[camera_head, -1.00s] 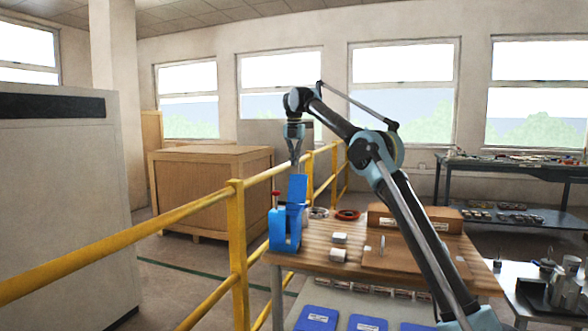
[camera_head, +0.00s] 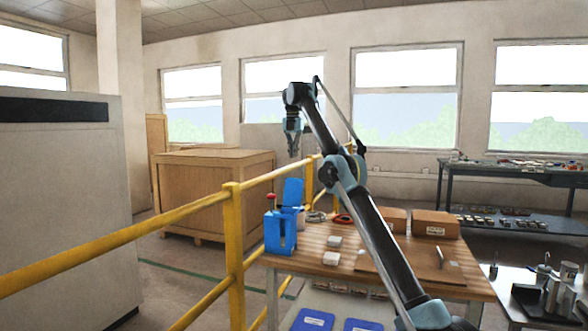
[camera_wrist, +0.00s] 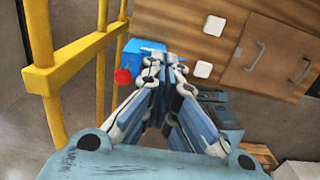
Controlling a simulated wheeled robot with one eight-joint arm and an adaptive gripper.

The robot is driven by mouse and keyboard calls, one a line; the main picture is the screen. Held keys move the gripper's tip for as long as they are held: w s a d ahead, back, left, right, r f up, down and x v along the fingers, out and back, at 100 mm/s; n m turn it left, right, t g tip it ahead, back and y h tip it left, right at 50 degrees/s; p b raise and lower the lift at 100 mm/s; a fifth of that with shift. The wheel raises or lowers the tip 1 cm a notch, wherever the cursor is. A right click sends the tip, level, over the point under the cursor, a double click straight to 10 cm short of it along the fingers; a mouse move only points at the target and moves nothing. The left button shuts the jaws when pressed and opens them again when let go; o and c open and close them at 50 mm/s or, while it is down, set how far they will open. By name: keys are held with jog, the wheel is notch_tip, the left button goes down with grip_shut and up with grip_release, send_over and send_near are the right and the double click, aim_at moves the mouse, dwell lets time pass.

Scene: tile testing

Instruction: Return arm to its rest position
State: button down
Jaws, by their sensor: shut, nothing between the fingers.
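My arm reaches up and to the left over the wooden workbench (camera_head: 320,239) in the head view. My gripper (camera_head: 293,155) hangs at its end, pointing down, shut and empty, above the blue box with a raised lid (camera_head: 280,232). In the wrist view my gripper (camera_wrist: 166,60) has its fingertips together at the upper middle. The blue box (camera_wrist: 140,46) and its red knob (camera_wrist: 123,76) show partly behind the fingers, and the gripper hides the rest of the box.
A yellow railing (camera_head: 233,240) runs along the bench's left side, close to the blue box. White blocks (camera_head: 331,258) and brown boxes (camera_head: 436,224) lie on the bench. A large wooden crate (camera_head: 215,190) stands behind the railing. A dark table (camera_head: 520,170) is at right.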

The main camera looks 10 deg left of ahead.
jog(key=s+d+r+m, duration=0.2)
jog(key=s+d+m, duration=0.45)
jog(key=d, duration=0.45)
jog(key=s+d+r+m, duration=0.2)
jog(key=s+d+m, duration=0.45)
jog(key=d, duration=0.45)
jog(key=s+d+f+m+t, duration=0.1)
jog(key=s+d+f+m, duration=0.4)
jog(key=s, duration=0.3)
jog(key=s+d+f+m, duration=0.3)
jog(key=s+d+f, duration=0.25)
jog(key=s, duration=0.25)
jog(key=s+d+f+m, duration=0.3)
jog(key=s+f+m, duration=0.1)
jog(key=s+f, duration=0.5)
jog(key=s+d+f+m, duration=0.3)
jog(key=s+f+m, duration=0.1)
jog(key=s+f, duration=0.5)
jog(key=s+d+f+m, duration=0.4)
jog(key=s+f, duration=0.5)
jog(key=f, duration=0.4)
jog(key=shift+s+m+t, duration=0.25)
jog(key=shift+m+t, duration=0.15)
jog(key=shift+f, duration=0.1)
